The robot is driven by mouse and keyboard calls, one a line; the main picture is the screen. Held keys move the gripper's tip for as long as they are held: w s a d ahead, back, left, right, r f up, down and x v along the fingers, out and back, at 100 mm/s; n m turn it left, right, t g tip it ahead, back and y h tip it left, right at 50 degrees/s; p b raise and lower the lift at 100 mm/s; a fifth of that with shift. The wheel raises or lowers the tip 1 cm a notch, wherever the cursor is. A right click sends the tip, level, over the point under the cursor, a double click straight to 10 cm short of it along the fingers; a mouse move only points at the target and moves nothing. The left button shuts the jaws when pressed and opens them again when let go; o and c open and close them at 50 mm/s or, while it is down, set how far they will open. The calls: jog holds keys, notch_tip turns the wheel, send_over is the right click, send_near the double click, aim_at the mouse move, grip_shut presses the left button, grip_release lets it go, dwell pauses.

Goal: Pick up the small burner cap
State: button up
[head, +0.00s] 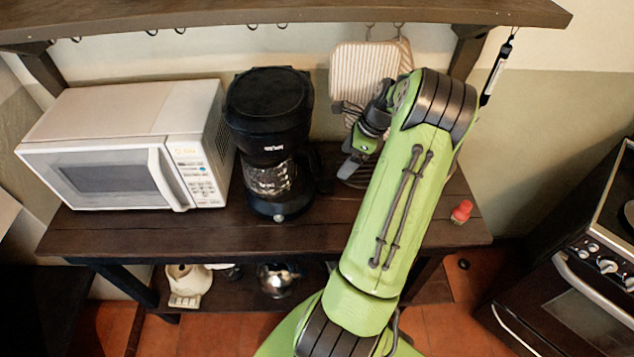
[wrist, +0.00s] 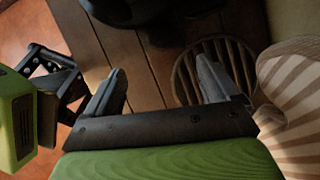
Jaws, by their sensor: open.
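A small dark round piece (head: 463,264) lies on the red tile floor between the table and the stove. It may be the small burner cap, but it is too small to tell. My gripper (head: 354,168) is over the back of the dark wooden table, well to the left of that piece and higher. In the wrist view my gripper (wrist: 161,72) is open with nothing between its fingers. The dark piece does not show in the wrist view.
A round slatted trivet (wrist: 212,72) lies on the table (head: 230,235) by my gripper. A coffee maker (head: 270,115) and a microwave (head: 130,140) stand left. A red item (head: 462,211) sits at the table's right end. A stove (head: 575,285) stands right. A shelf (head: 280,12) overhangs.

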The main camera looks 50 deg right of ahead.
send_near(327, 185)
jog(key=b+x, duration=0.1)
jog(key=x, duration=0.1)
jog(key=shift+w+f, duration=0.2)
jog(key=b+x, duration=0.1)
jog(key=x, duration=0.4)
jog(key=shift+a+f, duration=0.15)
jog(key=shift+f, duration=0.15)
jog(key=c, duration=1.1)
